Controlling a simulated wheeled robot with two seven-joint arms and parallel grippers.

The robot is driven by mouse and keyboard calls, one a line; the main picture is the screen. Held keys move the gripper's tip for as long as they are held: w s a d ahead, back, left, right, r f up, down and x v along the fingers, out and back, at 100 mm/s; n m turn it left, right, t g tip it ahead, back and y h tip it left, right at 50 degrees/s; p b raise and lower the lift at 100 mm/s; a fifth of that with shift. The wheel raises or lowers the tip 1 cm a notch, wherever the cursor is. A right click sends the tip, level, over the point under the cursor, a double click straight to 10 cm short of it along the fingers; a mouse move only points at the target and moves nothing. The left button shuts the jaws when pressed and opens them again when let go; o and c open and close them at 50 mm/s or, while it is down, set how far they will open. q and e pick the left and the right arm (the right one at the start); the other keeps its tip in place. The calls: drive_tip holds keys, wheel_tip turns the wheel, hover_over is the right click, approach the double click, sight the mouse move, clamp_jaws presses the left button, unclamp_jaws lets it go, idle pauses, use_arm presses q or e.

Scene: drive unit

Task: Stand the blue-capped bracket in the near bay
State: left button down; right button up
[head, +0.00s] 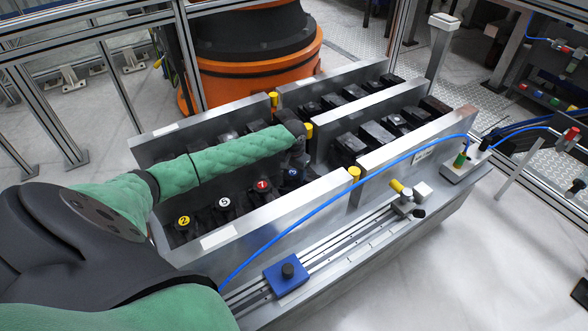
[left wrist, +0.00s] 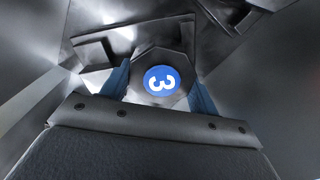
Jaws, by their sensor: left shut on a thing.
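The blue-capped bracket (head: 292,175) shows its blue cap at the right end of a row of numbered dark brackets, in the near left part of the metal rack. In the left wrist view its blue cap (left wrist: 161,81) bears a white 3 and faces the camera. My left gripper (left wrist: 161,88) is shut on this bracket, one blue finger on each side of it. In the head view my green-sleeved left arm reaches over the rack and its wrist hides part of the bracket. How the bracket's foot sits is hidden. My right gripper does not show.
Brackets with a yellow 2 cap (head: 184,221), a white 5 cap (head: 224,202) and a red 1 cap (head: 262,185) stand left of it. Metal walls (head: 330,190) edge the bays. A blue hose (head: 330,188) crosses the front wall. An orange robot base (head: 250,70) stands behind.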

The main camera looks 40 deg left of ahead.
use_arm(q)
drive_tip(key=shift+r, duration=0.1)
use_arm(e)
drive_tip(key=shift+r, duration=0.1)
use_arm(q)
drive_tip(key=shift+c, duration=2)
unclamp_jaws()
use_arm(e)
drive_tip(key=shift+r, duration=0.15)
use_arm(q)
drive_tip(key=shift+r, duration=0.2)
wheel_tip(320, 180, up, 10)
drive_tip(key=shift+f, duration=0.1)
drive_tip(key=shift+r, duration=0.9)
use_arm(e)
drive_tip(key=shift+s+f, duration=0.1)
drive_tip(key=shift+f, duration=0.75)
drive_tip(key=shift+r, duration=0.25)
